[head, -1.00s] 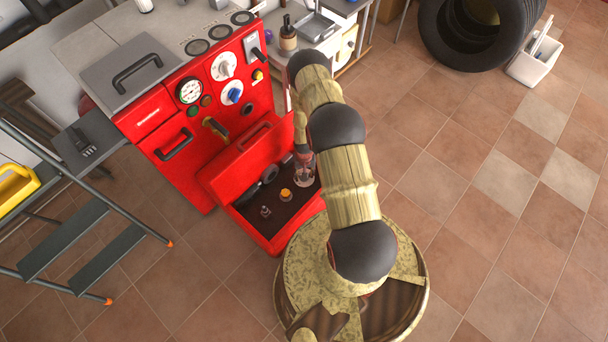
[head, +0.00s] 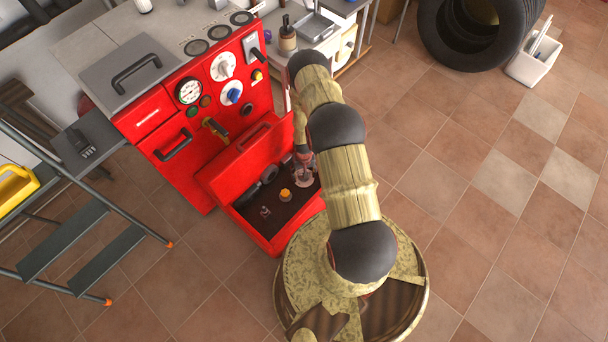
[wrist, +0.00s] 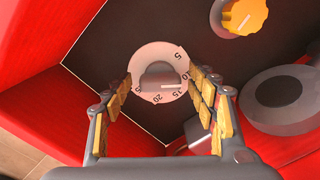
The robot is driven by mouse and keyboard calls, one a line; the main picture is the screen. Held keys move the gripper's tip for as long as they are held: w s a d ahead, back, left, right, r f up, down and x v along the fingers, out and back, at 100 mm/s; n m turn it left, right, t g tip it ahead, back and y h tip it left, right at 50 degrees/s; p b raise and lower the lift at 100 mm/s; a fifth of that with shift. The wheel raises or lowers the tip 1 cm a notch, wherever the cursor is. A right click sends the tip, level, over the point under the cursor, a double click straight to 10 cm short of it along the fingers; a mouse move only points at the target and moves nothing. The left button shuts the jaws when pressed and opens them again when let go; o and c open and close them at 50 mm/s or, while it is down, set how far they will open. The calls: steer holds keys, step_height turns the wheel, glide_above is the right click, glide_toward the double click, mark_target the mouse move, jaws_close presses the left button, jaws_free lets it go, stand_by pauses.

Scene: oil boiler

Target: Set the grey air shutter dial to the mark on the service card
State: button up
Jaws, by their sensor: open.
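The air shutter dial (wrist: 160,74) shows in the wrist view as a pale round scale numbered 5, 10, 15 and 20 with a grey knob (wrist: 158,76) in its middle. The knob's white line points right, between 10 and 15. My gripper (wrist: 163,90) is open, its yellow-padded fingers to the left and right of the dial, with nothing held. In the head view my gripper (head: 303,165) is over the dark floor of the red bay, by the pale dial (head: 305,183). I cannot make out the service card.
An orange knob (wrist: 244,15) sits up and right of the dial, and a dark round part (wrist: 278,98) lies to its right. The bay's red walls (wrist: 52,120) rise close by. The red boiler front (head: 180,130) with gauge and knobs stands behind.

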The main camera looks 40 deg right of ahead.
stand_by(0.3)
step_height(320, 180, up, 12)
stand_by(0.6)
stand_by(0.4)
